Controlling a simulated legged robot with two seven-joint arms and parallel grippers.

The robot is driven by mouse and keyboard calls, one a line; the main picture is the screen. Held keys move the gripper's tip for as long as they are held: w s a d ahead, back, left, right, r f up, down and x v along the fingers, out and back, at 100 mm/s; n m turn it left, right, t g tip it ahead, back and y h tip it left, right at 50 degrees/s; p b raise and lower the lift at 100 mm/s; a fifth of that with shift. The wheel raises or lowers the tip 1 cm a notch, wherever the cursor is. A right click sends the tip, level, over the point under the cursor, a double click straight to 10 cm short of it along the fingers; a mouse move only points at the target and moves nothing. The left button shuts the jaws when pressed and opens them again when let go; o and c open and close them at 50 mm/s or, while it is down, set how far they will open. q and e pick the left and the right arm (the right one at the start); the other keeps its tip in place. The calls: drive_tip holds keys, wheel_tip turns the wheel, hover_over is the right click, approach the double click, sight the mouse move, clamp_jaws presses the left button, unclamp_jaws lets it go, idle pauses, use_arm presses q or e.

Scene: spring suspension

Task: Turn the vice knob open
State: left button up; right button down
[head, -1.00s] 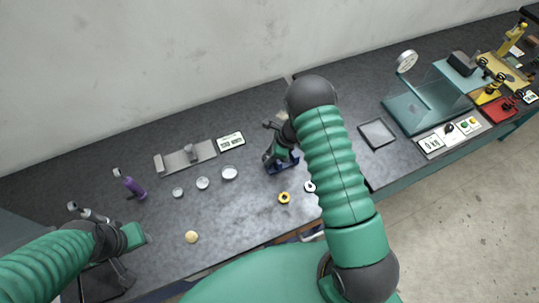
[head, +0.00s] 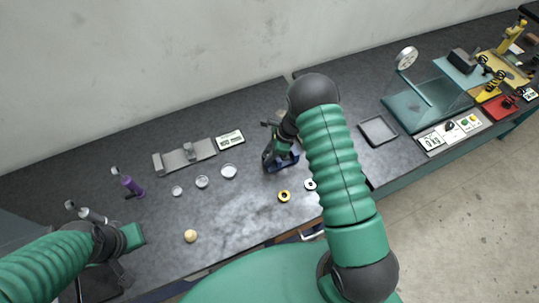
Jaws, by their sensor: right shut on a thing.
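The blue vice (head: 287,165) stands on the dark bench near the middle of the head view, partly hidden by my right arm. My right gripper (head: 270,155) is at the vice, with its dark fingers shut on a part of it. That part looks like the vice knob, but the knob itself is hidden behind the fingers and wrist. My left arm comes in at the lower left, and its gripper (head: 108,278) is low by the bench's front edge. The left fingers are dark and unclear, so their opening cannot be told.
A grey fixture (head: 184,156), a small display (head: 230,138) and several small round dishes (head: 202,182) lie left of the vice. A yellow ring (head: 284,196) and a white ring (head: 310,184) lie in front. A purple bottle (head: 132,186) and a grey tray (head: 378,131) stand farther out.

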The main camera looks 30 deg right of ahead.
drive_tip(key=n+b, duration=0.1)
drive_tip(key=n, duration=0.1)
drive_tip(key=w+n+g+b, duration=0.1)
drive_tip(key=n+b, duration=0.1)
drive_tip(key=shift+y, duration=0.3)
drive_tip(key=shift+a+r+n+g+b, duration=0.15)
drive_tip(key=shift+n+g+b, duration=0.75)
drive_tip(key=shift+n, duration=0.7)
drive_tip(key=c, duration=1.4)
unclamp_jaws()
drive_tip(key=shift+o, duration=0.5)
drive_tip(key=shift+s, duration=0.1)
drive_tip(key=b+v, duration=0.3)
drive_tip(key=v, duration=1.3)
drive_tip(key=shift+r, duration=0.35)
